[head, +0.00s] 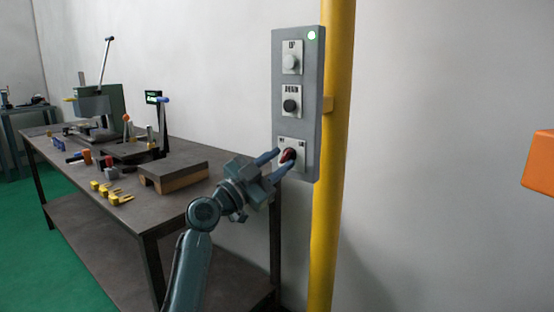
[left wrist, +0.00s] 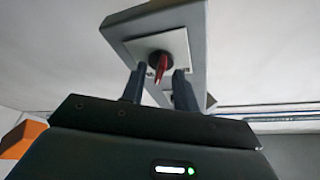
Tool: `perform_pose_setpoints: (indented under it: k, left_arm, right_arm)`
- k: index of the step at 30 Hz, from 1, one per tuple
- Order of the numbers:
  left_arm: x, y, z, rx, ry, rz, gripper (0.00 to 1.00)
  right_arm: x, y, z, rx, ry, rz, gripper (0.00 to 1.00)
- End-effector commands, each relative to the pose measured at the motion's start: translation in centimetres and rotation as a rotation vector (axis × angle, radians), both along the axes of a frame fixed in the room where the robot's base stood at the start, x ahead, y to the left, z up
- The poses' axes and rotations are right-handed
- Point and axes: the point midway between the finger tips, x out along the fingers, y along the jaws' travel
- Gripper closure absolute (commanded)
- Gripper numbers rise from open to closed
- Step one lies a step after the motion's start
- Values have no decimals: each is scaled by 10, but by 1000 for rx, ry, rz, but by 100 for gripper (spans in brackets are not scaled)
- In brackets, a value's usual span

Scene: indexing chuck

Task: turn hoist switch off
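The hoist switch (head: 288,154) is a red-handled rotary knob on a pale square plate at the bottom of a grey control box (head: 312,120). In the left wrist view the red handle (left wrist: 160,66) stands on a dark round base, slightly tilted. My left gripper (head: 282,160) is at the switch. In the left wrist view its two dark fingers (left wrist: 160,80) are apart, one on each side of the handle, with gaps visible. The fingers partly cover the switch plate in the head view. My right gripper is not in view.
Above the switch are a black button (head: 290,106) and a white button (head: 290,62); a green lamp (head: 312,36) is lit. The box is on a yellow post (head: 334,130). A workbench (head: 150,211) with tools stands left. An orange object (head: 540,162) is at the right edge.

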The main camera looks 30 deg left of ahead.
Motion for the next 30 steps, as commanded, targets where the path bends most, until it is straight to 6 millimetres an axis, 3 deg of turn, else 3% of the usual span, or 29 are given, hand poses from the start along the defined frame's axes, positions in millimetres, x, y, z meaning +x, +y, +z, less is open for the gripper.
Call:
perform_pose_setpoints:
  k: [8,19,30]
  left_arm:
    - [2,-1,0,0,0,0,70]
    - [1,-1,0,0,0,-1,99]
    - [1,-1,0,-10,1,-1,100]
  right_arm:
    - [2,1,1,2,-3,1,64]
    - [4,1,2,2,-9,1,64]
    - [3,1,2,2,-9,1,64]
